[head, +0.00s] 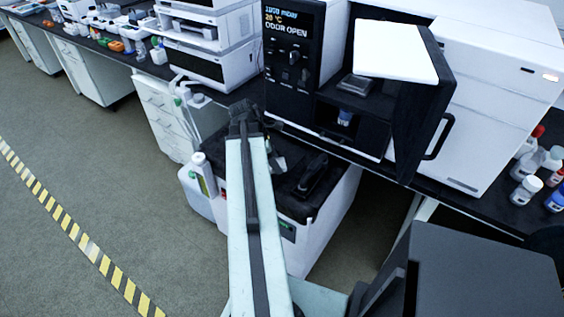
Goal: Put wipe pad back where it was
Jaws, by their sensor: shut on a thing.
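The pad cannot be made out, and the fingertips are hard to tell apart from the dark wrist. A black oven-like chamber (284,98) with a lit display reading DOOR OPEN stands just beyond, to the right. A small blue and white vessel (345,117) is inside it.
The chamber's open door (416,110) sticks out at the right. Below my gripper is a white unit (325,232) with a dark top, a black object (312,176) lying on it. Stacked instruments (210,45) stand left; bottles (526,190) stand right. The floor at left is clear.

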